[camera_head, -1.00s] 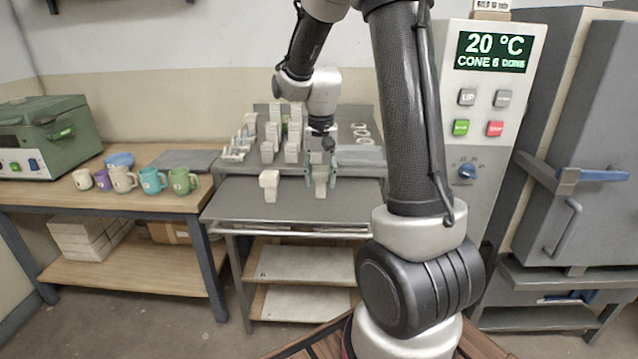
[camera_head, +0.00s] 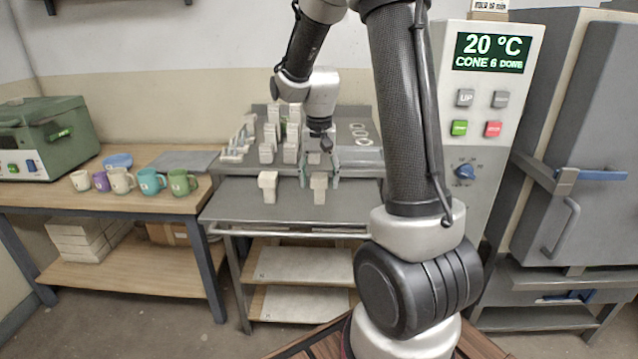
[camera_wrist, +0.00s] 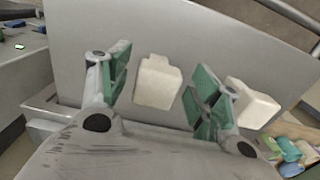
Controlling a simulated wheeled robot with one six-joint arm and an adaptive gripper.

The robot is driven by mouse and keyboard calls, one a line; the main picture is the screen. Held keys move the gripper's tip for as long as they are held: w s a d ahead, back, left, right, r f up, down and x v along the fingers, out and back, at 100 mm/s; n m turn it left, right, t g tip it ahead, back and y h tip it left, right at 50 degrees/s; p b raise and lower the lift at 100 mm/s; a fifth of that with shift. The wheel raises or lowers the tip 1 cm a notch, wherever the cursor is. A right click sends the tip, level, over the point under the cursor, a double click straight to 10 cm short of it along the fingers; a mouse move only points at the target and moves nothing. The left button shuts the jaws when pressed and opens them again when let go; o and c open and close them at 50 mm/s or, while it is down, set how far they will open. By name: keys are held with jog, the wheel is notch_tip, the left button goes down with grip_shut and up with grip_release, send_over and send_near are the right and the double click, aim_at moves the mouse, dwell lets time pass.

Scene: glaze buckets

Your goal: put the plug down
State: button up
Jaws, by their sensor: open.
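A cream plug (camera_head: 319,187) stands upright on the front part of the grey metal table (camera_head: 240,198). My gripper (camera_head: 320,176) is open just above and around the plug's upper end in the head view. In the wrist view the plug (camera_wrist: 158,82) lies between the two green finger pads of my gripper (camera_wrist: 160,88), with a gap on each side. A second similar cream plug (camera_head: 268,186) stands to the left on the same table. It also shows in the wrist view (camera_wrist: 253,103), just outside one finger.
Several cream pieces (camera_head: 270,140) stand on the raised back part of the table, with white rings (camera_head: 360,133) to their right. Mugs (camera_head: 152,181) stand on the left wooden table. A kiln (camera_head: 590,150) is at the right. The front table left of the plugs is clear.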

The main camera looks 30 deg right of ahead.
notch_tip(320, 180, up, 10)
jog(key=s+a+r+n+t, duration=0.2)
jog(key=s+n, duration=0.1)
jog(key=s, duration=0.8)
jog(key=s+a+r+n+t, duration=0.2)
jog(key=s+n, duration=0.1)
jog(key=s, duration=0.8)
jog(key=shift+n, duration=0.4)
jog(key=shift+a+r, duration=0.1)
jog(key=shift+r, duration=0.05)
